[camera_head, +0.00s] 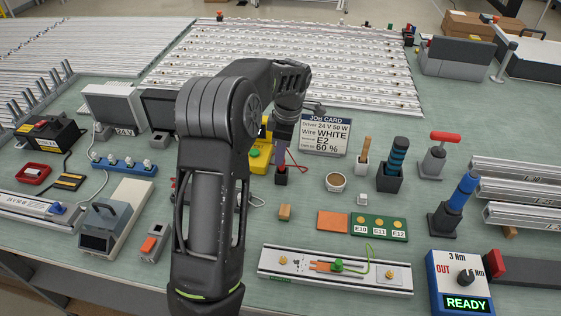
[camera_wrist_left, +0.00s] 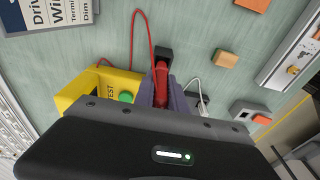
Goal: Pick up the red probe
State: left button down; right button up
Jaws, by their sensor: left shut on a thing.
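The red probe (camera_wrist_left: 160,78) lies between the two grey-purple fingers of my left gripper (camera_wrist_left: 163,92) in the left wrist view, and the fingers are shut on it. Its end meets a small black holder (camera_wrist_left: 164,53), and a red cable (camera_wrist_left: 134,38) loops away from it. In the head view my left gripper (camera_head: 281,151) points down over the holder (camera_head: 281,177), and the gripper and arm hide most of the probe. I cannot tell whether the probe is lifted from the holder. My right gripper is not in view.
A yellow tester (camera_head: 259,158) with a green button stands close beside the gripper. A job card (camera_head: 324,135) stands behind. A round cup (camera_head: 336,182), a wooden block (camera_head: 284,212) and a metal rail (camera_head: 335,271) lie to the right and front. Green mat shows between them.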

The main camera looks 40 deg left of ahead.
pick_arm(q)
notch_tip(320, 180, up, 7)
jog(key=shift+b, duration=0.45)
dwell(0.4)
